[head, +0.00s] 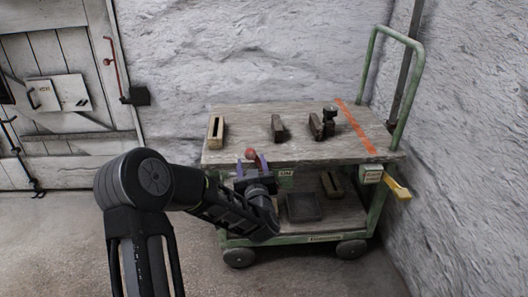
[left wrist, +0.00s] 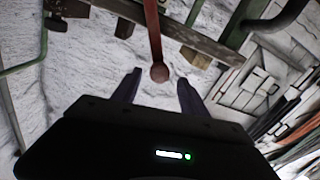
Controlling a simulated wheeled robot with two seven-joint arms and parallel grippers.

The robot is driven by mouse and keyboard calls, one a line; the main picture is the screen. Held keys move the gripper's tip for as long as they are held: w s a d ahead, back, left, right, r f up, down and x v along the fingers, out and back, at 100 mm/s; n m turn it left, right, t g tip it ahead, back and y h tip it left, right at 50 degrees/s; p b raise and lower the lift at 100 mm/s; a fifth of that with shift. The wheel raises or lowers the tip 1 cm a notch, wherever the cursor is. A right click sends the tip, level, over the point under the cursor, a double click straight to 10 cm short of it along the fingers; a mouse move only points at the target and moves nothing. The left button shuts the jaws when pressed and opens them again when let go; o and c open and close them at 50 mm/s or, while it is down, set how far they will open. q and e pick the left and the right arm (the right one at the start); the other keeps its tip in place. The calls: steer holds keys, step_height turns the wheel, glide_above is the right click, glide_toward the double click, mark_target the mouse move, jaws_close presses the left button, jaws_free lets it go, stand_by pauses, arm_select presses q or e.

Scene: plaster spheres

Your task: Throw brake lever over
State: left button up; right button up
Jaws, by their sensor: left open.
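The brake lever (left wrist: 153,35) is a red bar with a round reddish knob (left wrist: 159,72) in the left wrist view. In the head view the knob (head: 250,153) shows at the front edge of a green trolley (head: 240,157), and most of the bar is hidden behind my gripper. My left gripper (head: 251,167) is open, its two purplish fingers at the trolley's front edge. In the left wrist view the knob lies between the lines of the fingers (left wrist: 159,82), about level with their tips. I see no contact. My right gripper is not in view.
Wooden and dark blocks (head: 278,128) stand on the trolley top. A dark tray (head: 303,207) lies on the lower shelf. A yellow handle (head: 398,190) sticks out at the right end. Rough white walls (head: 260,50) stand behind and right. A plank door (head: 80,152) is at left.

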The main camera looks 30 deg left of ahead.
mark_target(249, 150)
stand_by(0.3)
arm_select(q)
steer(key=shift+b+x, duration=0.65)
steer(key=shift+x, duration=3.25)
steer(key=shift+c, duration=0.3)
jaws_close()
steer(key=shift+f, duration=0.1)
